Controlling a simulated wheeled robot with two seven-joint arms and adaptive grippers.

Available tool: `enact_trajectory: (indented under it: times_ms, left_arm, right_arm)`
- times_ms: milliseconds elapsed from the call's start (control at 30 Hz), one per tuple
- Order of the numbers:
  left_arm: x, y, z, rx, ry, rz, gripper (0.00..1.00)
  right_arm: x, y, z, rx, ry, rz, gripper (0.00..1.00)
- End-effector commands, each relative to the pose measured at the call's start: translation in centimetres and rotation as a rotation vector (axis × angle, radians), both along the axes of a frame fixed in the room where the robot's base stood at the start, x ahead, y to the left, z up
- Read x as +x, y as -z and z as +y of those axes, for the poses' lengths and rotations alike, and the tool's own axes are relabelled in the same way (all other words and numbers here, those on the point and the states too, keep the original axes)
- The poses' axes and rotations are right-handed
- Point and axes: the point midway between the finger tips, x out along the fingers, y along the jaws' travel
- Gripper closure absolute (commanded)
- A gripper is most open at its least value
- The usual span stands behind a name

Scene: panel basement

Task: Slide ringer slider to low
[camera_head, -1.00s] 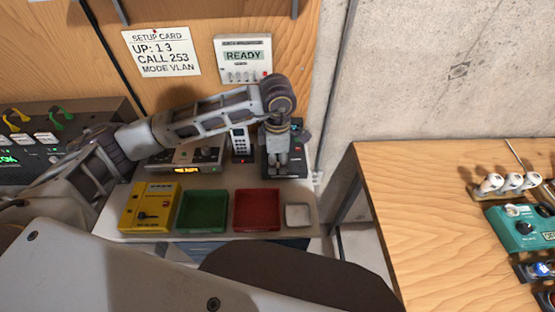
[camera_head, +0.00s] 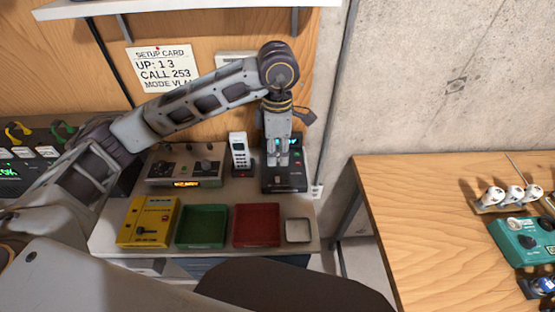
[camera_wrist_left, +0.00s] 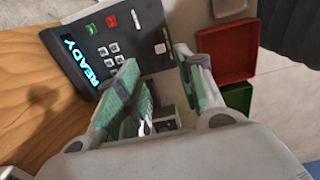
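The dark phone base (camera_head: 284,184) stands at the back right of the small desk. In the left wrist view the base (camera_wrist_left: 118,25) shows a lit READY display, red and green keys, several grey keys and a small pale piece (camera_wrist_left: 160,48) near one edge, which may be the ringer slider. I cannot read its setting. My left gripper (camera_head: 277,162) points down over the base. In the left wrist view its green-padded fingers (camera_wrist_left: 160,70) are apart with nothing gripped; whether they touch the base is unclear. My right gripper is not in view.
A white handset (camera_head: 240,152) stands left of the base, beside a grey unit (camera_head: 184,166) with knobs. In front are a yellow box (camera_head: 148,222), a green tray (camera_head: 202,243), a red tray (camera_head: 257,243) and a small white dish (camera_head: 297,230). A wooden table (camera_head: 430,220) is at right.

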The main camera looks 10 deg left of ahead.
Motion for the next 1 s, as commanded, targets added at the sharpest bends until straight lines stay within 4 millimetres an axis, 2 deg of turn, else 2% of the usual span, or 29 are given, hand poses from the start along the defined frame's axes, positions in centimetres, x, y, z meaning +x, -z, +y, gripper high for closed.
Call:
enact_trajectory:
  times_ms: [100, 267, 1000]
  left_arm:
    - [0.0, -1.1, 0.0, -0.001, 0.001, 0.0, 0.62]
    - [0.0, -1.7, 0.0, 0.0, 0.001, 0.0, 0.62]
    - [0.0, -1.8, 0.0, 0.0, 0.001, 0.001, 0.62]
  right_arm:
    - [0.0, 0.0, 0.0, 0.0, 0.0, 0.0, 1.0]
    - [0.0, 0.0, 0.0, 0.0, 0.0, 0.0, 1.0]
    - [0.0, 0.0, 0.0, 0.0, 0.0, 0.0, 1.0]
